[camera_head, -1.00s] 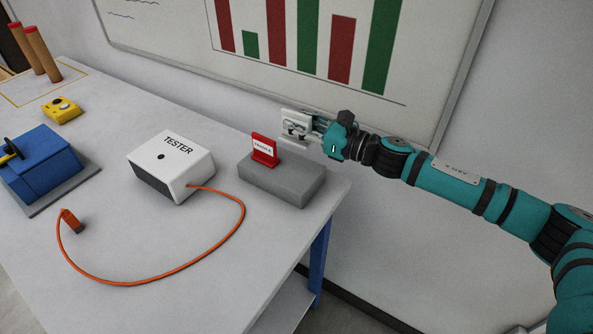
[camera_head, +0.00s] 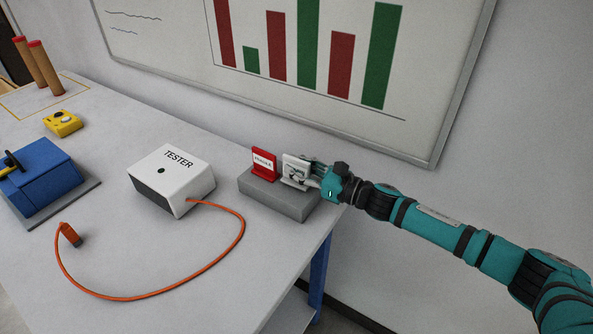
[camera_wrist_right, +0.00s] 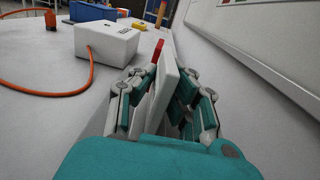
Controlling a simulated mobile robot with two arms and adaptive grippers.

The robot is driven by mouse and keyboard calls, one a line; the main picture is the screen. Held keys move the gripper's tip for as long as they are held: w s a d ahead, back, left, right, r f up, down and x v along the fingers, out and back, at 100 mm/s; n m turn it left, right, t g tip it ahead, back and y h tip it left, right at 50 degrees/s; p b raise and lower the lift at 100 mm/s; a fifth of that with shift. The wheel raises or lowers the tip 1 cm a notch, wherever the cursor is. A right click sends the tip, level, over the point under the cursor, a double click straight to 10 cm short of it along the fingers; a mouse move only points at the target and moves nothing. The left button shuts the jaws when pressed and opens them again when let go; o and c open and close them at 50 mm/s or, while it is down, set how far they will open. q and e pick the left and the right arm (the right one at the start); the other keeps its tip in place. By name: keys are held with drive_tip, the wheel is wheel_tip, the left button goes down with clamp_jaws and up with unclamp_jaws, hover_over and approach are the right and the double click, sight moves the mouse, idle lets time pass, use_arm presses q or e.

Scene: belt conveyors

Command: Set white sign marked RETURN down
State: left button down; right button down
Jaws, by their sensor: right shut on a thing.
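The white sign (camera_head: 294,169) is in my right gripper (camera_head: 308,174), low over the right part of a grey block (camera_head: 283,202) on the table. Its lettering cannot be read. Whether its foot touches the block I cannot tell. In the right wrist view the sign (camera_wrist_right: 167,92) stands between the fingers of my right gripper (camera_wrist_right: 163,97), which are shut on it. A red sign (camera_head: 264,163) stands on the block just left of the white one; its red edge also shows in the right wrist view (camera_wrist_right: 158,50). My left gripper is not in view.
A white TESTER box (camera_head: 172,178) with an orange cable (camera_head: 243,232) stands left of the block. A blue box (camera_head: 38,176), a yellow device (camera_head: 62,122) and brown tubes (camera_head: 45,68) are further left. A whiteboard (camera_head: 270,90) is behind.

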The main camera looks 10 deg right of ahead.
drive_tip(key=shift+f, duration=0.4)
drive_tip(key=shift+f, duration=0.1)
drive_tip(key=c, duration=1.4)
unclamp_jaws()
